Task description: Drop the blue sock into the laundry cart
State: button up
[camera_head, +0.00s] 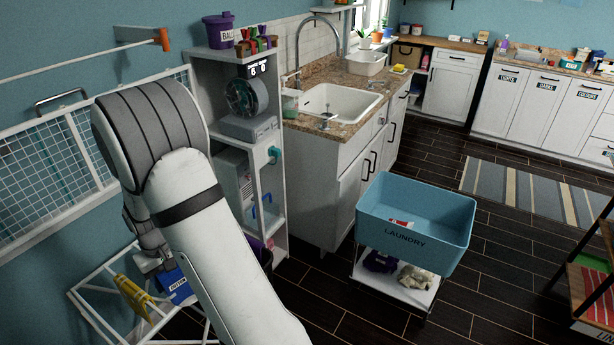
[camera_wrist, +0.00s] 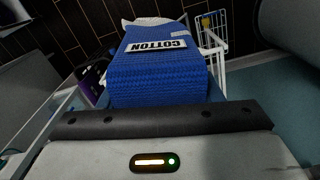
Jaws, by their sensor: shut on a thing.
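The blue sock (camera_head: 176,285) has a white label reading COTTON and shows at the lower left of the head view, by a white drying rack. In the wrist view the blue sock (camera_wrist: 158,65) fills the upper middle, directly beyond the jaw edge. My gripper (camera_head: 150,262) is shut on the sock; its fingertips are mostly hidden. The blue laundry cart (camera_head: 415,235), marked LAUNDRY, stands right of centre on the floor, apart from the gripper. A small red and white item (camera_head: 401,223) lies inside its tub.
The white drying rack (camera_head: 92,290) holds a yellow cloth (camera_head: 133,296) beside the sock. A grey shelf unit (camera_head: 270,190) and the sink cabinet (camera_head: 340,180) stand between rack and cart. The cart's lower shelf holds purple and whitish cloths. Dark floor is open around the cart's right.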

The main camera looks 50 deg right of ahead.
aim_at(416, 226)
jog(key=z, duration=0.15)
jog(key=k, duration=0.7)
jog(key=z, duration=1.1)
jog(key=i, duration=1.35)
jog(key=z, duration=1.1)
jog(key=i, duration=1.25)
jog(key=z, duration=0.2)
jog(key=k, duration=0.7)
jog(key=z, duration=0.25)
jog(key=i, duration=0.75)
jog(key=u, duration=0.15)
